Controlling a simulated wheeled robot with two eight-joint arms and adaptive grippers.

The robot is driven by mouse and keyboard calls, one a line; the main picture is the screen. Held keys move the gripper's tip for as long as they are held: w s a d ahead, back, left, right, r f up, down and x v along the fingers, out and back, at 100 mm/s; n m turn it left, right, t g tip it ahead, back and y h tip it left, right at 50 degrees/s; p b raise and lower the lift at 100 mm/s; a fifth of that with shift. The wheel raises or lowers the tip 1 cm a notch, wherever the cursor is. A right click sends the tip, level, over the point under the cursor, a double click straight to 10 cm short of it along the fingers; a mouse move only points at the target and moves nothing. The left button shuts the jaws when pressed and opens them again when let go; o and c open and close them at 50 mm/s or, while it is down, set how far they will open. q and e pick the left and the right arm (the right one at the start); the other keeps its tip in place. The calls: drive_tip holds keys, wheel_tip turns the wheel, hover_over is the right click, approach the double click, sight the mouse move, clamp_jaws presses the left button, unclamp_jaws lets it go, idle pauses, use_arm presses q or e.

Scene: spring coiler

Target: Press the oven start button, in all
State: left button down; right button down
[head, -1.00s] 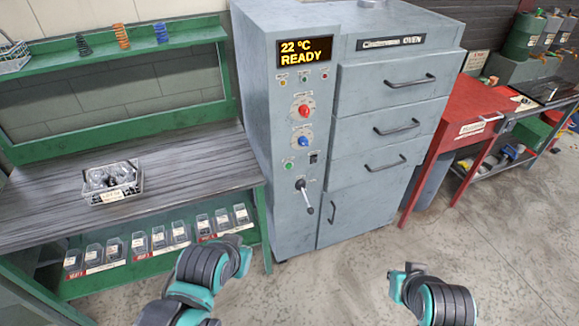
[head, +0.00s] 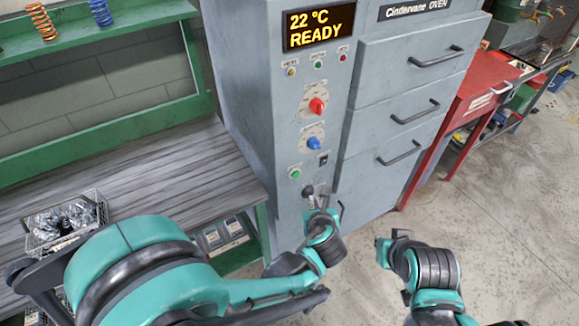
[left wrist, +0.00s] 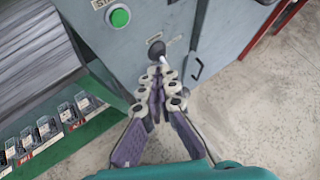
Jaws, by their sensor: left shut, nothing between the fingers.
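The grey oven (head: 255,130) has a display (head: 319,27) reading "22 °C READY". Its green start button (head: 294,172) is low on the control panel, and it shows at the top of the left wrist view (left wrist: 119,17) beside a partly cut-off label. My left gripper (head: 320,200) is shut and empty in front of the panel, below and right of the button. In the left wrist view its fingertips (left wrist: 158,76) lie over the black-based lever (left wrist: 157,49), apart from the button; I cannot tell if they touch the lever. My right gripper (head: 385,248) hangs over the floor, its jaws unclear.
A red dial (head: 317,105) and a blue dial (head: 314,143) are above the button. A black switch (head: 323,159) is to its right. A workbench (head: 170,170) with a wire basket (head: 40,240) stands left.

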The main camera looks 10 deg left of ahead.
sight(296, 174)
use_arm(q)
drive_tip(key=shift+w+d+f+m, duration=0.25)
drive_tip(key=shift+d+m, duration=0.1)
drive_tip(key=shift+m, duration=0.35)
drive_tip(key=w+a, duration=0.5)
drive_tip(key=w, duration=0.2)
drive_tip(key=shift+w+a, duration=0.1)
drive_tip(key=shift+a, duration=0.05)
idle(1.3)
drive_tip(key=shift+w+a, duration=0.2)
drive_tip(key=shift+w, duration=0.1)
drive_tip(key=shift+w+a, duration=0.2)
drive_tip(key=shift+w, duration=0.1)
idle(0.7)
drive_tip(key=shift+s, duration=0.1)
drive_tip(key=shift+s+d, duration=0.45)
drive_tip(key=shift+s, duration=0.1)
